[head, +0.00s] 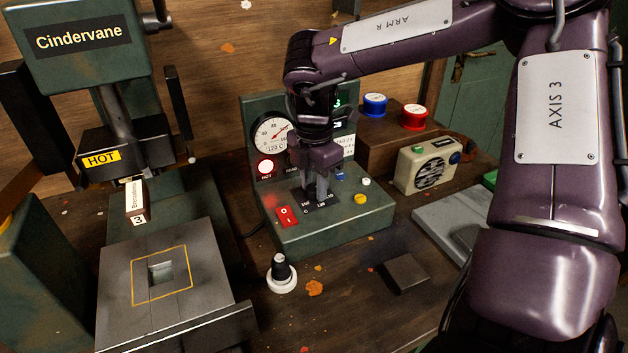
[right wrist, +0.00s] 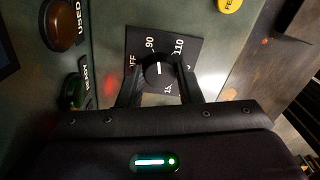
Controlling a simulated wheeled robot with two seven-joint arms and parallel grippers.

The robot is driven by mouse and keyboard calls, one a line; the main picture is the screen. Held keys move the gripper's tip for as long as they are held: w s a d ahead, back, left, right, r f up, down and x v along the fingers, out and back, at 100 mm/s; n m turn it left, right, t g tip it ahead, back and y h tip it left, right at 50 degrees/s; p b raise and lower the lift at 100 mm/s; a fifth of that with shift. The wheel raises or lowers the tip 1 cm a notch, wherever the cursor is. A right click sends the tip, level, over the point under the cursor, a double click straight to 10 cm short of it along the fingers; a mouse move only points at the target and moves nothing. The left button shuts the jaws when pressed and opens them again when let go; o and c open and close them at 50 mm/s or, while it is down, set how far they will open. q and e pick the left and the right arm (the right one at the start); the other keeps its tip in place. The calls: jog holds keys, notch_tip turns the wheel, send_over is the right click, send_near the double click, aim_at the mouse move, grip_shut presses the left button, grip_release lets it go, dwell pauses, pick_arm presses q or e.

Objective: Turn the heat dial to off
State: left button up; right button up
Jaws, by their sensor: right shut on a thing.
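The heat dial (right wrist: 158,72) is a round black knob on a black scale plate (right wrist: 138,36) with white marks, among them 90, 110 and a partly covered OFF. A short white line shows on the knob, but I cannot tell exactly which mark it points to. My right gripper (right wrist: 160,66) is shut on the dial, a finger on each side. In the head view my right gripper (head: 321,190) reaches down onto the plate of the green control box (head: 335,236) and hides the dial. My left gripper is not in view.
The Cindervane press (head: 85,50) stands at left. A stamp with a black handle (head: 280,270) stands in front; a radio (head: 427,165) is at right.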

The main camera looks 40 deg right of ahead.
aim_at(314, 187)
jog(key=n, duration=0.5)
jog(key=shift+w+r+n+p, duration=0.1)
jog(key=shift+n+p, duration=0.2)
jog(key=shift+p, duration=0.05)
dwell(0.4)
jog(key=o, duration=1)
notch_tip(314, 187, up, 8)
jog(key=shift+f, duration=0.1)
jog(key=shift+c, duration=0.2)
